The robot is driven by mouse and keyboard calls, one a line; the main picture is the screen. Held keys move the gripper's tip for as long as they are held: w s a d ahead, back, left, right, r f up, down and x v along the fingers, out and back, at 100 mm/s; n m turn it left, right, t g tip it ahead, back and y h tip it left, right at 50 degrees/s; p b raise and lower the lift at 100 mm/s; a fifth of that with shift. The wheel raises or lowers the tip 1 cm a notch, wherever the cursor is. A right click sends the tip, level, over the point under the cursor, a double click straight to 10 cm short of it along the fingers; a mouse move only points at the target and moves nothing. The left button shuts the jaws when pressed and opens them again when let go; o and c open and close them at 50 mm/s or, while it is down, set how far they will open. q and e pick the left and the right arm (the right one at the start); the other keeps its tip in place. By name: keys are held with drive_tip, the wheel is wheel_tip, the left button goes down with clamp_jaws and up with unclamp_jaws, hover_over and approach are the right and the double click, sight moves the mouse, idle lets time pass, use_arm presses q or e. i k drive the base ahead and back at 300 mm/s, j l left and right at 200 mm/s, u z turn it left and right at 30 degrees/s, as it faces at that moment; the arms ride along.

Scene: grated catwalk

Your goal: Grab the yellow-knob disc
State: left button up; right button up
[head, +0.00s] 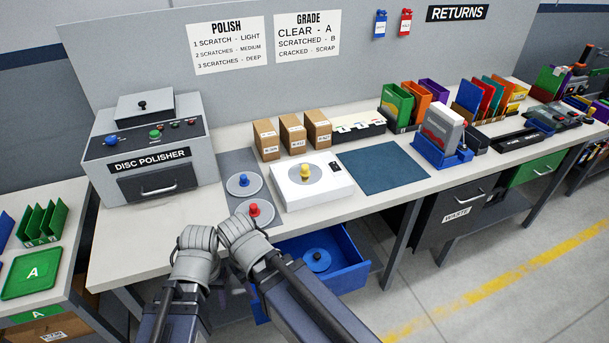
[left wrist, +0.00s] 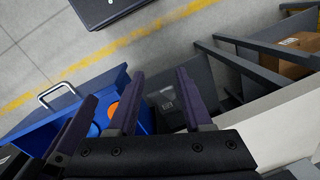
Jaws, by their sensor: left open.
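The yellow-knob disc (head: 317,181) is grey and round with an upright yellow knob (head: 305,171). It lies on a white square device on the bench in the head view. My two arms come in from below in that view, and their grey wrists are close together at the bench's front edge, left of and nearer than the disc. My left gripper (left wrist: 158,77) is open and empty in the left wrist view, its dark fingers pointing down past the bench toward the floor and an open drawer. My right gripper is hidden behind its arm.
A blue-knob disc (head: 243,183) and a red-knob disc (head: 257,214) lie on a grey mat left of the white device (head: 290,198). A blue-green mat (head: 382,168) is bare.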

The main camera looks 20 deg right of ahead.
sight(299, 174)
drive_tip(key=l+z, duration=0.35)
drive_tip(key=l, duration=0.15)
drive_tip(key=l+z, duration=0.35)
drive_tip(key=l, duration=0.2)
drive_tip(key=i+l+z, duration=0.15)
drive_tip(key=l+z, duration=0.2)
drive_tip(key=l, duration=0.15)
